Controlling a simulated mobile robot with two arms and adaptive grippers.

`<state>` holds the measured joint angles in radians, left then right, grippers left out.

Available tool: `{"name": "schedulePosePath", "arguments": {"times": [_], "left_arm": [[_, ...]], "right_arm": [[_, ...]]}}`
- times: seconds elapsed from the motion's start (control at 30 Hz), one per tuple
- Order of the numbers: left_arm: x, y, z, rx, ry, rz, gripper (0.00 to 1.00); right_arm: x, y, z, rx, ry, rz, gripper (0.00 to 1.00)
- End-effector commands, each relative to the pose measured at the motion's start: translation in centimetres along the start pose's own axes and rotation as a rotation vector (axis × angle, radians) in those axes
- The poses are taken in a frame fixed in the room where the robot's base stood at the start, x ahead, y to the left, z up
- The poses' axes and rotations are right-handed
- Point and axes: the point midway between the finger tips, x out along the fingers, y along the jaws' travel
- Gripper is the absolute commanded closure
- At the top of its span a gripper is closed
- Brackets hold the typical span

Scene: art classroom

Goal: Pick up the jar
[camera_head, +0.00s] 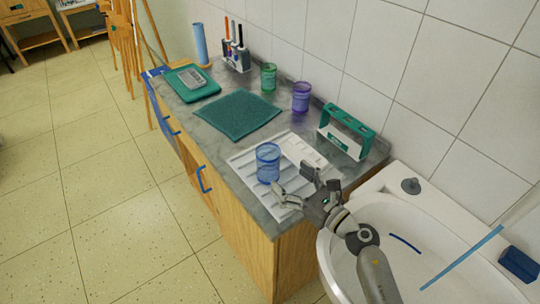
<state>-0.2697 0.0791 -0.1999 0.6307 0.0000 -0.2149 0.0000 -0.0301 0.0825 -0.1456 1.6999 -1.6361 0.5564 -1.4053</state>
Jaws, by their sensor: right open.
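A blue see-through jar (268,163) stands upright on a white ribbed tray (245,162) near the front end of the counter. My right gripper (292,178) comes in from the lower right, open, with its fingers spread just to the right of the jar. One finger is close to the jar's lower right side; I cannot tell whether it touches. A purple jar (301,97) and a green jar (268,77) stand farther back along the wall. My left gripper is not in view.
A green and white holder (346,132) stands by the wall, right of the tray. A dark green mat (236,116), a green board with a grey device (192,80) and a marker rack (237,58) lie farther back. A white sink (405,260) adjoins the counter's near end.

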Motion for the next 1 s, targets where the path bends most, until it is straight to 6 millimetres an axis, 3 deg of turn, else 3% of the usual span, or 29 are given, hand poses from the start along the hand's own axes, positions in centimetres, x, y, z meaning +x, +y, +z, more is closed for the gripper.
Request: {"name": "schedulePosePath", "arguments": {"times": [0.1, 0.27, 0.37, 0.63, 1.0], "left_arm": [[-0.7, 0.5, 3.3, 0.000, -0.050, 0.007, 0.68], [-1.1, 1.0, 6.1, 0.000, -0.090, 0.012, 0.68], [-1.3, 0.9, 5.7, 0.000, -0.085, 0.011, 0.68], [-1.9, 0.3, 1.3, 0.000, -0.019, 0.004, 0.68], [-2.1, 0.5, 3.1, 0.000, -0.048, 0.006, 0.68]], "right_arm": [[2.1, 0.0, 0.3, 0.003, -0.004, 0.000, 0.19], [3.7, 0.0, 0.2, 0.002, -0.002, 0.000, 0.19], [4.4, 0.0, 0.4, 0.002, -0.002, 0.000, 0.19], [8.0, 0.2, 1.0, 0.004, -0.002, 0.000, 0.19], [9.1, 0.2, 0.9, 0.002, -0.001, 0.000, 0.19]]}}
